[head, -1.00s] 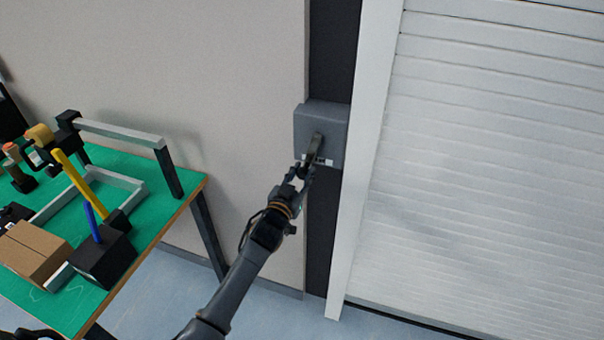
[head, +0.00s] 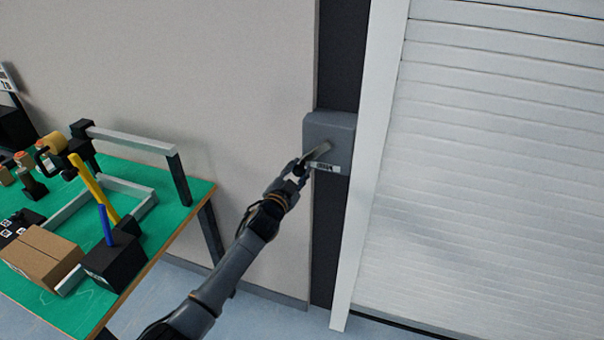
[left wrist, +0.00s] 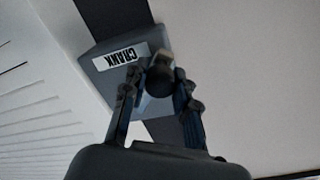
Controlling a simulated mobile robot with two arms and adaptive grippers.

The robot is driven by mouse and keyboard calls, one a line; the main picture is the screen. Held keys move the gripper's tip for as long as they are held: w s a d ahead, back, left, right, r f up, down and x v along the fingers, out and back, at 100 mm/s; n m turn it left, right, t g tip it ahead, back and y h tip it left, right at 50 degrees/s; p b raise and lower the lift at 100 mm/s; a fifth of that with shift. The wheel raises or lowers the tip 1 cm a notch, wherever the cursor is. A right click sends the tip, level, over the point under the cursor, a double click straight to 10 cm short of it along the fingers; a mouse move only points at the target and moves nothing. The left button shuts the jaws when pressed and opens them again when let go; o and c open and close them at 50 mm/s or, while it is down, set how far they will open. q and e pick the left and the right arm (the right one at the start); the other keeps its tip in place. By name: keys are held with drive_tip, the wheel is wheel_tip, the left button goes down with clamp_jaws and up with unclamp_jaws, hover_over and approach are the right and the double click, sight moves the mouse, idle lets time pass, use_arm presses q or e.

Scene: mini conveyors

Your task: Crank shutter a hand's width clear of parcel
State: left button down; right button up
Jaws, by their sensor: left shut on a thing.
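A grey crank box (head: 342,128) is mounted on the dark strip beside the shutter's frame. Its crank handle (head: 318,152) sticks out and points down and to the left in the head view. My left gripper (head: 299,168) is shut on the crank's knob. In the left wrist view the fingers (left wrist: 156,92) are on both sides of the dark knob (left wrist: 159,78), in front of the box labelled CRANK (left wrist: 122,57). The white slatted shutter (head: 490,170) fills the right side. Its lower edge is near the floor. My right gripper is not in view. No parcel shows under the shutter.
A green-topped table (head: 185,222) stands at left. On it are a cardboard box (head: 42,257), a black block with a blue stick (head: 114,262), a yellow bar (head: 92,185) and a grey rail frame (head: 130,139). The white door frame (head: 372,170) borders the shutter. Bare wall lies between.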

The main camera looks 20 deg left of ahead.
use_arm(q)
drive_tip(key=shift+a+r+m, duration=0.35)
drive_tip(key=shift+m, duration=0.15)
drive_tip(key=c, duration=1)
unclamp_jaws()
drive_tip(key=shift+s, duration=0.5)
drive_tip(key=s, duration=0.7)
drive_tip(key=s+a, duration=0.1)
drive_tip(key=s, duration=0.3)
drive_tip(key=shift+r, duration=0.15)
